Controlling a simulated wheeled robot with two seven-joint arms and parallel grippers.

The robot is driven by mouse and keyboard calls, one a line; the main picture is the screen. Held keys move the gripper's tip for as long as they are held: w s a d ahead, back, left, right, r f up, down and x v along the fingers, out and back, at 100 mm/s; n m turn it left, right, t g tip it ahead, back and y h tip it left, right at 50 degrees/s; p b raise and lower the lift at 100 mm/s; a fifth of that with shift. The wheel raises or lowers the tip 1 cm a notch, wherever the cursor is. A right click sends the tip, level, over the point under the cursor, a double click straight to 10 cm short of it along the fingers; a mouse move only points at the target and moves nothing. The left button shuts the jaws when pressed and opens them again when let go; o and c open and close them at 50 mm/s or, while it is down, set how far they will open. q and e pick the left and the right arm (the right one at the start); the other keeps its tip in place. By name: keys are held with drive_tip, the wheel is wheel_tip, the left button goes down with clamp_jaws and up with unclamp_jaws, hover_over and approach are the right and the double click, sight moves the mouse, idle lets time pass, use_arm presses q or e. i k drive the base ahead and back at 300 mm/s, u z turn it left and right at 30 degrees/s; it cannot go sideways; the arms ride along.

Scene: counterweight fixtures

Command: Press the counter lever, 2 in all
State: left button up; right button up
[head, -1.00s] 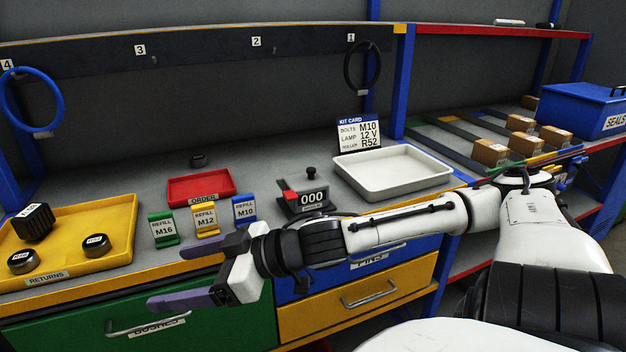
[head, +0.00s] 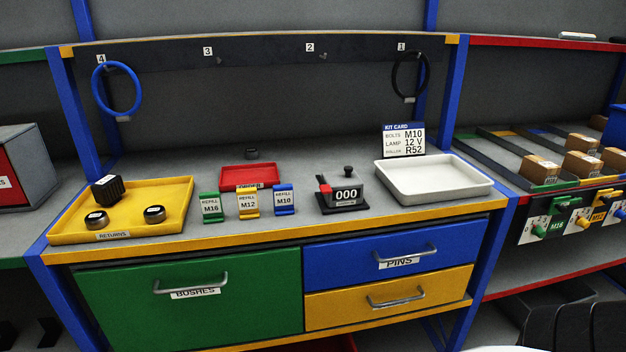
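The counter (head: 345,194) stands on the workbench, left of the white tray, and its display reads 000. It has a black knob (head: 348,171) on top and a red piece (head: 325,188) at its left side; I cannot tell which of these is the lever. Nothing touches the counter. Neither of my grippers shows in the head view now.
The white tray (head: 437,189) and kit card stand right of the counter. Refill cards, including M10 (head: 284,200), and a red order tray (head: 249,176) are to its left. A yellow returns tray (head: 75,223) holds several parts. Drawers below are shut.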

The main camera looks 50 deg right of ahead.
sight(325, 189)
drive_tip(key=i, duration=1)
drive_tip(key=z, duration=2.2)
